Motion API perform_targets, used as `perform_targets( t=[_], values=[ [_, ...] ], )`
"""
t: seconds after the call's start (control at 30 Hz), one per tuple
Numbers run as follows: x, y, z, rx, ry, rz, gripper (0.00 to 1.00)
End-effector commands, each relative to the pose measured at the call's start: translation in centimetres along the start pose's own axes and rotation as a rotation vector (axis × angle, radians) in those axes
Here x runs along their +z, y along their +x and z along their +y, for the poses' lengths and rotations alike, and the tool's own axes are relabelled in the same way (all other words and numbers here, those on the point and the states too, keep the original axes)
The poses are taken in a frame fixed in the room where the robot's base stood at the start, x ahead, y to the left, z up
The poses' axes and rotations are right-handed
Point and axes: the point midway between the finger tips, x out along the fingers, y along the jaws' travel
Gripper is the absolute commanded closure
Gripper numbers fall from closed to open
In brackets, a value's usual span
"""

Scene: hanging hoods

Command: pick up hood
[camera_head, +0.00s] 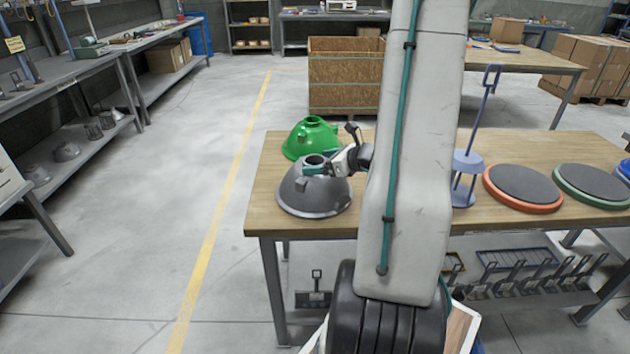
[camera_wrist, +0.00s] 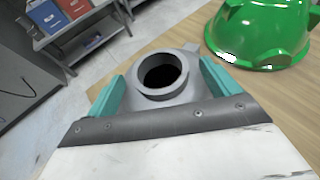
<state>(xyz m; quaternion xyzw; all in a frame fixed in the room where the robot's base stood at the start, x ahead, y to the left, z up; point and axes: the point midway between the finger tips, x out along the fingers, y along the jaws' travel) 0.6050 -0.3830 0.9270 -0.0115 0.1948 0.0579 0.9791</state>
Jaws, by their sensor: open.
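A grey dome-shaped hood (camera_head: 312,192) with a round collar on top sits on the wooden table at its left end. A green hood (camera_head: 310,138) sits just behind it. My gripper (camera_head: 318,169) is at the top of the grey hood. In the wrist view, the teal fingers of my gripper (camera_wrist: 160,82) stand open on either side of the grey hood's collar (camera_wrist: 160,76). I cannot tell whether the fingers touch the collar. The green hood (camera_wrist: 262,30) is at the upper right there. The grey hood's lower part is hidden in the wrist view.
The wooden table (camera_head: 262,212) also holds a blue-grey stand (camera_head: 468,165) and round pads, an orange-rimmed one (camera_head: 522,188) and a green-rimmed one (camera_head: 590,185). A wooden crate (camera_head: 345,80) stands behind. Shelves line the left wall. The floor left of the table is clear.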

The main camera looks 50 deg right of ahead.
Motion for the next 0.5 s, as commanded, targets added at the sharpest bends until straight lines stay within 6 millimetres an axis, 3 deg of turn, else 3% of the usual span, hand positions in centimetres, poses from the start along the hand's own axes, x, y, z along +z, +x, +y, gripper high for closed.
perform_targets(
  t=[0.07, 0.3, 0.33, 0.5],
  values=[
    [0.0, -0.02, 0.0, 0.0, 0.0, 0.0, 0.18],
    [0.0, -0.05, -0.01, 0.0, 0.0, 0.0, 0.84],
    [0.04, -0.06, -0.03, 0.0, 0.0, -0.001, 0.89],
    [0.05, -0.07, -0.04, -0.001, 0.0, -0.001, 0.89]
  ],
)
